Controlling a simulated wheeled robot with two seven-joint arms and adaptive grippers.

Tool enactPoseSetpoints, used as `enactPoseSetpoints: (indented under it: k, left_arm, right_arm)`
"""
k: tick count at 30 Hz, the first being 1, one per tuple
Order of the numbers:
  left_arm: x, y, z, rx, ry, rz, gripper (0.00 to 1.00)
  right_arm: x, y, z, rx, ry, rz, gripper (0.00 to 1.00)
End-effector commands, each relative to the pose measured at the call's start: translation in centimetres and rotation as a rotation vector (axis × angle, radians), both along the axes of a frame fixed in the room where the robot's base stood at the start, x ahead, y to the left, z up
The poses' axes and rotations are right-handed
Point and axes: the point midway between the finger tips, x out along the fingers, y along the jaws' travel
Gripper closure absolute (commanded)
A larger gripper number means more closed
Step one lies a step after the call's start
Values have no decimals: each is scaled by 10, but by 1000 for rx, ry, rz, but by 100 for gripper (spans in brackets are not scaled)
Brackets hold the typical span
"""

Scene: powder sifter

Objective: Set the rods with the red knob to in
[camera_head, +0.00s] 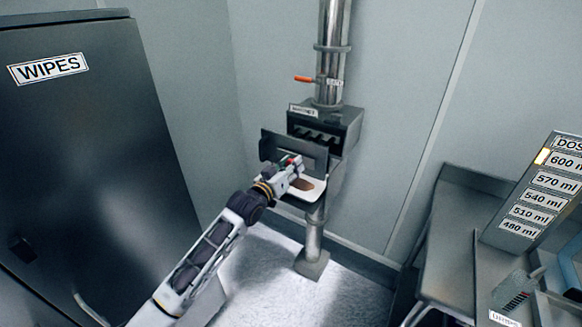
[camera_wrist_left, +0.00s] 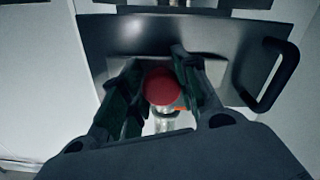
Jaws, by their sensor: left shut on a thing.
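The red knob (camera_wrist_left: 162,87) sits between the fingers of my left gripper (camera_wrist_left: 155,90) in the left wrist view. The fingers are shut on it. In the head view my left gripper (camera_head: 292,168) reaches the front of the dark sifter box (camera_head: 345,128), and only a little red shows there. A dark front panel (camera_head: 310,149) stands at the sifter's front, above a white tray (camera_head: 313,195) holding brown powder (camera_head: 302,184). The rods are hard to make out; dark slots show in the box's upper front. My right gripper is not in view.
A steel pipe (camera_head: 333,50) with an orange-handled valve (camera_head: 305,79) rises above the sifter. A black handle (camera_wrist_left: 272,75) is right of my left gripper in the wrist view. A dark WIPES cabinet (camera_head: 90,130) stands left; a grey bench (camera_head: 450,240) and dose panel (camera_head: 540,190) stand right.

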Motion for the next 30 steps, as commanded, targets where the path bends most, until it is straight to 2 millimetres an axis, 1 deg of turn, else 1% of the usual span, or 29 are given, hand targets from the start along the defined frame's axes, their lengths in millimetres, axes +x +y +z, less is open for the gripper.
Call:
enactPoseSetpoints:
  k: [1,2,6,13,16,23,30]
  left_arm:
    - [0,1,1,0,-1,1,100]
    - [0,1,1,0,-2,2,65]
    - [0,1,1,-1,-2,1,47]
    - [0,0,1,-1,-2,1,46]
    - [0,0,1,-1,-2,0,46]
    - [-4,4,1,-1,-2,1,46]
    - [-18,14,0,-1,-1,0,46]
  right_arm:
    - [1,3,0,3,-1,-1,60]
    - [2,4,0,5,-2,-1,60]
    - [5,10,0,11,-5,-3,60]
    - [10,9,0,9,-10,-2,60]
    - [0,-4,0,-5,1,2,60]
    - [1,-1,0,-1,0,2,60]
    - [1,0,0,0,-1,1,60]
